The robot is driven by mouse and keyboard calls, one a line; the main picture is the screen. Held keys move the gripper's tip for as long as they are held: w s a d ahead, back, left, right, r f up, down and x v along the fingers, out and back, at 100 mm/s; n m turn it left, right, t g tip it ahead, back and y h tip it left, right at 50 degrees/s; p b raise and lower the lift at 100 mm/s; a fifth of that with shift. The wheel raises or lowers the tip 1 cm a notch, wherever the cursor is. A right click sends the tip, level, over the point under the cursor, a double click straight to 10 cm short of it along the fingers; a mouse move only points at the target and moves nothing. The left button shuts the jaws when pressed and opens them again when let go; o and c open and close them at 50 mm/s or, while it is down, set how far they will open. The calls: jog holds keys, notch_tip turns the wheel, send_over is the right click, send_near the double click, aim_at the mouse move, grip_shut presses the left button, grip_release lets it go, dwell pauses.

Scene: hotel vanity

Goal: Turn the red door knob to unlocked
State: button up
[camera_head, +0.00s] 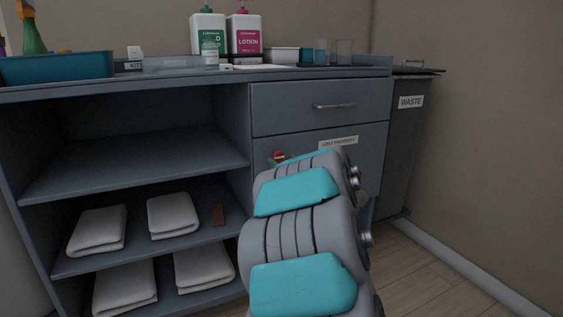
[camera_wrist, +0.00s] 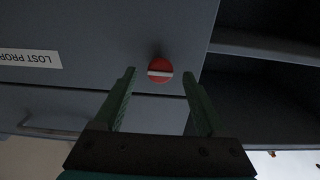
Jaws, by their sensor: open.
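The red knob (camera_wrist: 160,68) is round with a pale bar across it, on the grey door labelled "LOST PROPERTY" (camera_head: 338,143). In the wrist view the bar lies roughly level across the picture. The knob also shows small in the head view (camera_head: 278,155), just left of my arm. My gripper (camera_wrist: 162,82) is open, with its two green fingers spread to either side below the knob in the wrist view. Nothing is between the fingers, and I cannot tell whether either touches the knob. In the head view my arm hides most of the gripper and the door's lower part.
A drawer (camera_head: 322,106) with a bar handle is above the door. Open shelves with folded white towels (camera_head: 172,215) are to the left. A waste bin (camera_head: 408,130) stands to the right. Bottles (camera_head: 244,38) and a teal tray (camera_head: 55,67) are on the counter.

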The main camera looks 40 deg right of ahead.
jog(key=shift+x, duration=0.8)
jog(key=shift+c, duration=0.2)
grip_shut()
